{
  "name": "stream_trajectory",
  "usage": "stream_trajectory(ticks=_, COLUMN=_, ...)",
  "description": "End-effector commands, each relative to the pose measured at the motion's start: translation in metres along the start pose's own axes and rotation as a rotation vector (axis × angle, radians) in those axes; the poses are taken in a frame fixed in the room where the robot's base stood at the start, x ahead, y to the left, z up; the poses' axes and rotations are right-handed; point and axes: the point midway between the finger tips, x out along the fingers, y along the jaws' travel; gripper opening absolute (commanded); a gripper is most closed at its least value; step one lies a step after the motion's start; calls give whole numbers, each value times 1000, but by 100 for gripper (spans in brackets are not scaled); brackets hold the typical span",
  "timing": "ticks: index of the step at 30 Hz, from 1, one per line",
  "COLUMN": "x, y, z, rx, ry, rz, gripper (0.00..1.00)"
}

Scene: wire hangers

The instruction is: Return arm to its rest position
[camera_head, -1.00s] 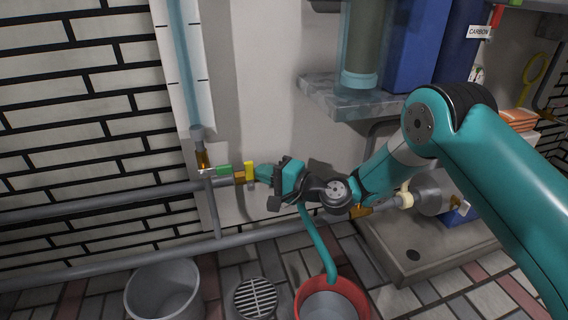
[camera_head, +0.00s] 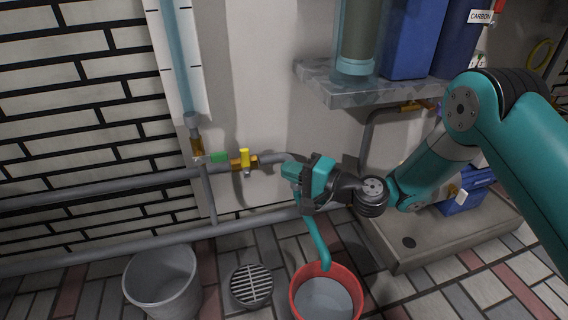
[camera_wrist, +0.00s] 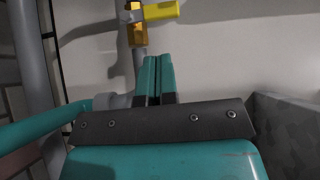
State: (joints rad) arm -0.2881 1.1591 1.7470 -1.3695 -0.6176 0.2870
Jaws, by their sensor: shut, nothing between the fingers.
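My gripper (camera_head: 290,171) is near the grey pipe to the right of the yellow-handled valve (camera_head: 245,159). In the wrist view its two teal fingers (camera_wrist: 155,78) are pressed together with nothing between them. The yellow valve handle also shows above the fingertips in the wrist view (camera_wrist: 160,11), apart from them. My arm reaches in from the right, bent at the elbow. Part of the grey pipe is hidden behind my gripper.
A teal hose (camera_head: 317,242) hangs below my gripper toward a red bucket (camera_head: 297,297). A grey bucket (camera_head: 135,290) and a drain grate (camera_head: 250,286) are on the floor. A stone shelf (camera_head: 318,82) with containers is above right.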

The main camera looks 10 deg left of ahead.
Motion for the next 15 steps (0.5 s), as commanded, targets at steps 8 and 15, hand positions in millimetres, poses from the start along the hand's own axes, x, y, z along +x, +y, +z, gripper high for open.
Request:
stream_trajectory(ticks=8, x=-10, y=-2, z=3, rx=-10, ry=-12, rz=6, gripper=0)
stream_trajectory(ticks=15, x=-46, y=-24, z=-5, rx=-252, ry=-67, rz=249, gripper=0)
